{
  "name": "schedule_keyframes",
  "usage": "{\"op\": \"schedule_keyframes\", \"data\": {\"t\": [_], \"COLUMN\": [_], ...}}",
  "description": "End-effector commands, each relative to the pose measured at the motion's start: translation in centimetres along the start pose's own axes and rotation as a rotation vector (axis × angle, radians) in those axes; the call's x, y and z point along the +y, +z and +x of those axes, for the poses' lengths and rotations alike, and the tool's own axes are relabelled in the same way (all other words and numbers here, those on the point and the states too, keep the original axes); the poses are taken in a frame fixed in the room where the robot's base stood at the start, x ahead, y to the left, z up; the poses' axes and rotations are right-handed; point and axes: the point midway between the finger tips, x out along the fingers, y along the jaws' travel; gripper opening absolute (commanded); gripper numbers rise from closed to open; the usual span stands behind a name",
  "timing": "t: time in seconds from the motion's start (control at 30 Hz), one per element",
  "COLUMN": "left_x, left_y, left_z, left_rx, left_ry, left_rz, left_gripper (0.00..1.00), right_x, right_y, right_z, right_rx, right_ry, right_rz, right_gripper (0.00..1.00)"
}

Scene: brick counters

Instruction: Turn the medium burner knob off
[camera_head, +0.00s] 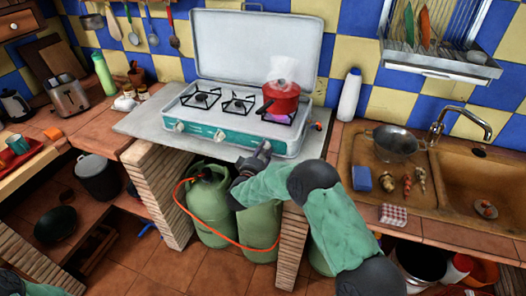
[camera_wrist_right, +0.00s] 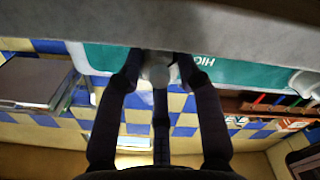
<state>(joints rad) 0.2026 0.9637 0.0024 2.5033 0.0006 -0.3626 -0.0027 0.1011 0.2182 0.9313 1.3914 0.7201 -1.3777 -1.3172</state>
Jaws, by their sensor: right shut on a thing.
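The camp stove (camera_head: 235,88) stands on the counter with its lid up and a teal front panel. Its left knob (camera_head: 179,127) and middle knob (camera_head: 219,136) are pale and show on that panel. My right gripper (camera_head: 263,150) is at the right part of the panel, shut on the round pale right knob (camera_wrist_right: 158,74). The fingers hide this knob in the head view; in the wrist view they sit around it. A red pot (camera_head: 281,98) stands on the right burner, with a bluish-purple flame under it and steam above. My left gripper is not in view.
Green gas cylinders (camera_head: 211,212) with an orange hose stand below the stove, under my right arm. A white bottle (camera_head: 349,95) stands right of the stove. The sink (camera_head: 466,178) is farther right; a toaster (camera_head: 69,97) is at left.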

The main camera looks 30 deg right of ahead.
Motion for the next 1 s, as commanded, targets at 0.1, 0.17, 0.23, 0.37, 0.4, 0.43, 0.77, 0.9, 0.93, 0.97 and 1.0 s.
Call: {"op": "schedule_keyframes", "data": {"t": [0.1, 0.17, 0.23, 0.37, 0.4, 0.43, 0.77, 0.9, 0.93, 0.97, 1.0], "left_x": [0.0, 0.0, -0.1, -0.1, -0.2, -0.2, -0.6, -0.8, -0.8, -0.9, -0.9], "left_y": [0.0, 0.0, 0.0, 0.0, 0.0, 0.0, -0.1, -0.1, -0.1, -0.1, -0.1], "left_z": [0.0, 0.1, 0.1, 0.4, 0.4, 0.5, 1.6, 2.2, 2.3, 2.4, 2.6], "left_rx": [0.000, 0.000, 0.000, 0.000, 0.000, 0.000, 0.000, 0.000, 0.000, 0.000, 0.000], "left_ry": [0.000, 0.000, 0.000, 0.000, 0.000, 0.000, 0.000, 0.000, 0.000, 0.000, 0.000], "left_rz": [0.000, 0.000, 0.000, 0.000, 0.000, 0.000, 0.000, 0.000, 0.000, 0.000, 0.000], "left_gripper": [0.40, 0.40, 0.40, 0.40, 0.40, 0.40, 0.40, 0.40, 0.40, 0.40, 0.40], "right_x": [0.0, 0.1, 0.1, 0.2, 0.2, 0.2, 0.4, 0.5, 0.5, 0.6, 0.6], "right_y": [-0.6, -0.6, -0.6, -0.6, -0.6, -0.6, -0.7, -0.7, -0.7, -0.6, -0.6], "right_z": [0.0, 0.0, 0.0, 0.1, 0.1, 0.1, 0.1, 0.1, 0.1, 0.1, 0.1], "right_rx": [0.011, 0.011, 0.012, 0.013, 0.013, 0.014, 0.017, 0.018, 0.018, 0.018, 0.019], "right_ry": [-0.003, -0.003, -0.003, -0.003, -0.003, -0.003, -0.001, -0.001, -0.001, -0.001, -0.001], "right_rz": [0.116, 0.173, 0.240, 0.364, 0.403, 0.431, 0.747, 0.882, 0.911, 0.939, 0.977], "right_gripper": [0.03, 0.03, 0.03, 0.03, 0.03, 0.03, 0.03, 0.03, 0.03, 0.03, 0.03]}}
